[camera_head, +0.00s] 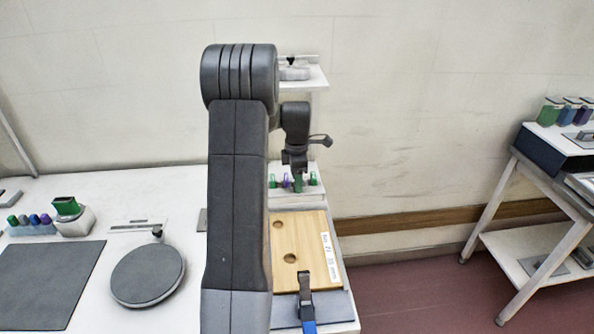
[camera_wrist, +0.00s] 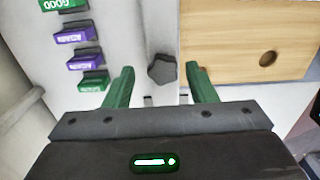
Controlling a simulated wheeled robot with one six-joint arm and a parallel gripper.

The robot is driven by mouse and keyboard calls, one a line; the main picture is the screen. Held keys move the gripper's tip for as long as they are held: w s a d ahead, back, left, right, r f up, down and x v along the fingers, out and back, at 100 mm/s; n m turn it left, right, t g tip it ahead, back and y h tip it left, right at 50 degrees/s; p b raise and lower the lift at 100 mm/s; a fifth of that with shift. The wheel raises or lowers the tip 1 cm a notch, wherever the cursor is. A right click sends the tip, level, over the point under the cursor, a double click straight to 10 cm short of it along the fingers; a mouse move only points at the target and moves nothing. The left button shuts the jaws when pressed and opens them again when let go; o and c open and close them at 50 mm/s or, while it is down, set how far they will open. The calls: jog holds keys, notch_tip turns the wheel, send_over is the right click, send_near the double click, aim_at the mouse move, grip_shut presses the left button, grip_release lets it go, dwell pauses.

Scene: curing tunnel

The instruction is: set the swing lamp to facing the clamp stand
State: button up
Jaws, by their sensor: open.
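My gripper (camera_head: 298,182) is at the back of the bench, above its far right part. In the wrist view my gripper (camera_wrist: 160,68) has its two green fingers spread apart with nothing held. A dark, faceted knob (camera_wrist: 163,71) shows between the fingertips; I cannot tell how far below them it is, and no contact shows. I cannot tell whether this knob belongs to the swing lamp. No lamp head or clamp stand can be clearly made out; my arm hides part of the bench.
A wooden board (camera_head: 313,247) with round holes lies right of my arm, a blue-handled clamp (camera_head: 306,300) at its front. Green and purple tagged pieces (camera_wrist: 75,36) stand left of the fingers. A round grey disc (camera_head: 148,274) is on the bench. A shelf (camera_head: 315,76) hangs behind.

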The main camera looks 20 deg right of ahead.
notch_tip(320, 180, up, 14)
jog(key=b, duration=0.1)
jog(key=shift+f+b, duration=0.15)
jog(key=shift+b, duration=0.2)
jog(key=shift+f, duration=0.15)
notch_tip(320, 180, down, 14)
jog(key=shift+r+p, duration=0.2)
jog(key=shift+p, duration=0.7)
jog(key=shift+r, duration=0.1)
